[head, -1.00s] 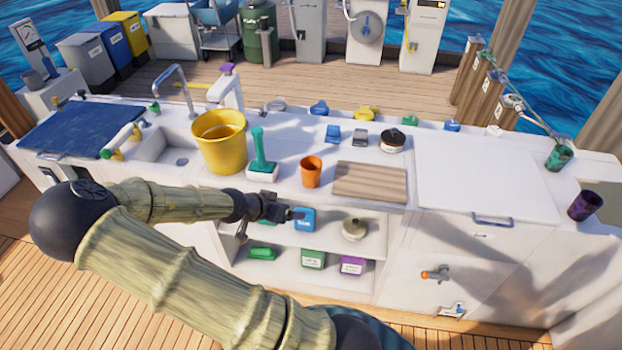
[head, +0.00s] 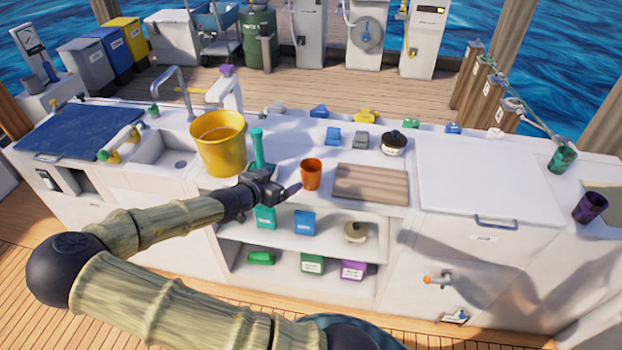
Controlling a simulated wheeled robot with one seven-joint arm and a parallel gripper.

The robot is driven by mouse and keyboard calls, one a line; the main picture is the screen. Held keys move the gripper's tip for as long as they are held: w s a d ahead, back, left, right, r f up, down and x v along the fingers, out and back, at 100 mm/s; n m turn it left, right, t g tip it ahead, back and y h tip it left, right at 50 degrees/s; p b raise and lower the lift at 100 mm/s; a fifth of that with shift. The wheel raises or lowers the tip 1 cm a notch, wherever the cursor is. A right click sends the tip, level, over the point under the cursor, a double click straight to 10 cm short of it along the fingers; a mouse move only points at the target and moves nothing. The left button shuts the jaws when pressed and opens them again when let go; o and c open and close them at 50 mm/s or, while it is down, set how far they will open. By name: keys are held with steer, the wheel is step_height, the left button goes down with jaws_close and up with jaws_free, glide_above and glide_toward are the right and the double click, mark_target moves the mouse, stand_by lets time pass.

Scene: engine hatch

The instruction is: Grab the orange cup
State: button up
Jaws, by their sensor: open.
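The orange cup (head: 311,174) stands upright on the white counter, just left of the wooden cutting board. My gripper (head: 291,190) is at the counter's front edge, just left of the cup in the picture. It is open, and its fingers point right toward the cup. I see nothing between the fingers. Whether a fingertip touches the cup is too small to tell; they look slightly apart.
A yellow bucket (head: 219,146) and a green-handled tool (head: 257,150) stand left of the cup. The cutting board (head: 371,184) lies close on its right. A lidded pot (head: 394,143) is behind. Open shelves (head: 300,243) below the counter hold several small boxes.

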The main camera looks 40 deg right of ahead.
glide_toward(316, 165)
steer(key=shift+w+r+b, duration=0.15)
steer(key=shift+r+b, duration=0.2)
steer(key=shift+b, duration=0.05)
steer(key=shift+s+f+x, duration=0.1)
steer(key=shift+x, duration=1.2)
steer(key=shift+s+f+x, duration=0.1)
steer(key=shift+s+x, duration=0.05)
steer(key=shift+x, duration=1.2)
steer(key=c, duration=1.1)
steer(key=shift+c, duration=0.2)
steer(key=shift+r, duration=0.15)
step_height(316, 165, up, 10)
steer(key=shift+p, duration=0.3)
